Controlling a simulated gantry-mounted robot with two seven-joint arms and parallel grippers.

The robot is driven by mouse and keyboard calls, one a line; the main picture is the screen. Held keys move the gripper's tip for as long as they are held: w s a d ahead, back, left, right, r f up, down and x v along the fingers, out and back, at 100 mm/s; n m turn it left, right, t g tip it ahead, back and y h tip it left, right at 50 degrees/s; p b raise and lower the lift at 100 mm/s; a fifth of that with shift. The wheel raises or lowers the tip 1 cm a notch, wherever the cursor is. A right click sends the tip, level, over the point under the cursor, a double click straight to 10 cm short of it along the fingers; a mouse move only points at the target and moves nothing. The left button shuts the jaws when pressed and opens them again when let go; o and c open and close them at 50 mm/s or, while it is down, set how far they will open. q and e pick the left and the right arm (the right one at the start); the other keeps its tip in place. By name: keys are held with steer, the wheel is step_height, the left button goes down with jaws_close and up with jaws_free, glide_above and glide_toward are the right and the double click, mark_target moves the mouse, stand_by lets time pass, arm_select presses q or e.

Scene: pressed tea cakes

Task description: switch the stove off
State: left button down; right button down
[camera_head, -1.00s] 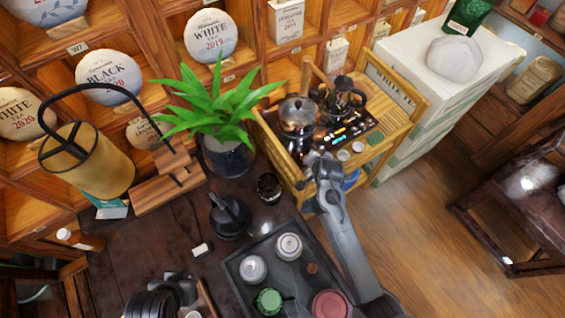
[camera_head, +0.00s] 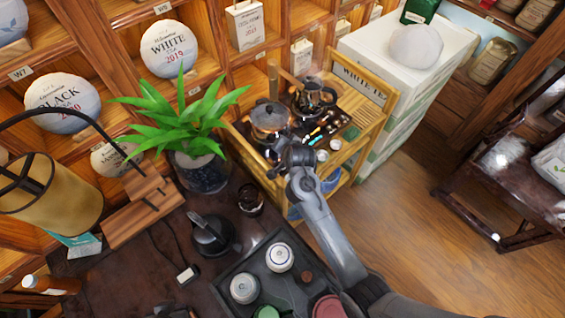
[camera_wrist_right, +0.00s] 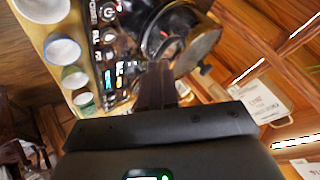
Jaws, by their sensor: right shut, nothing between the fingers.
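The stove is a dark cooktop with a lit control panel (camera_head: 325,126) on the bamboo cart. A steel pot (camera_head: 269,121) and a glass kettle (camera_head: 314,97) stand on it. My right gripper (camera_head: 281,142) is beside the front of the pot, left of the lit panel; its tips are hard to make out there. In the right wrist view, the shut, empty fingers (camera_wrist_right: 156,86) are close to the panel (camera_wrist_right: 122,68), with its blue and orange lights and white markings. A pot (camera_wrist_right: 192,45) lies just beyond the fingers. I cannot tell whether they touch anything. My left gripper is not in view.
Small cups (camera_head: 322,155) stand along the front of the bamboo cart (camera_head: 375,118). A potted plant (camera_head: 203,170) is left of the cart. Open floor (camera_head: 400,215) is to the right.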

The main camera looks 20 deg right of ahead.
step_height(320, 180, down, 6)
steer(key=b, duration=0.6)
steer(key=shift+f, duration=0.2)
steer(key=shift+f+b, duration=0.6)
steer(key=shift+f, duration=0.4)
steer(key=shift+f, duration=0.1)
stand_by(0.8)
steer(key=shift+f, duration=0.1)
steer(key=shift+f, duration=0.3)
